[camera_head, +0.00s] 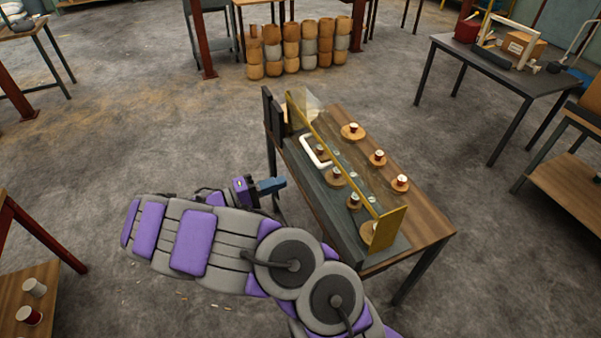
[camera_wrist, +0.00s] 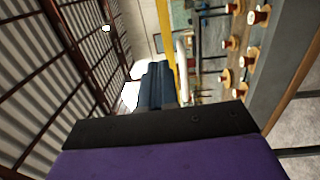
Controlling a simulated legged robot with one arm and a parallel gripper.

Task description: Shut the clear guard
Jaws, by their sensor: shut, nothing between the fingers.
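The clear guard (camera_head: 309,103) is a see-through panel with a yellow edge bar, running lengthwise over a workbench (camera_head: 425,213). A white U-shaped handle (camera_head: 316,152) sticks out from its near left side. My gripper (camera_head: 284,183) is shut and empty, left of the bench and apart from the handle. In the wrist view, the shut dark blue fingers (camera_wrist: 158,85) point toward the yellow bar (camera_wrist: 166,45) and white handle (camera_wrist: 182,65). The guard's exact tilt is hard to tell.
Several small red-and-white cups on round wooden discs (camera_head: 352,131) stand on the bench, some seen through the guard. Dark upright blocks (camera_head: 272,110) stand at its far left end. Stacked drum shells (camera_head: 290,50) are behind. Another table (camera_head: 500,75) stands right. Open floor (camera_head: 150,130) lies left.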

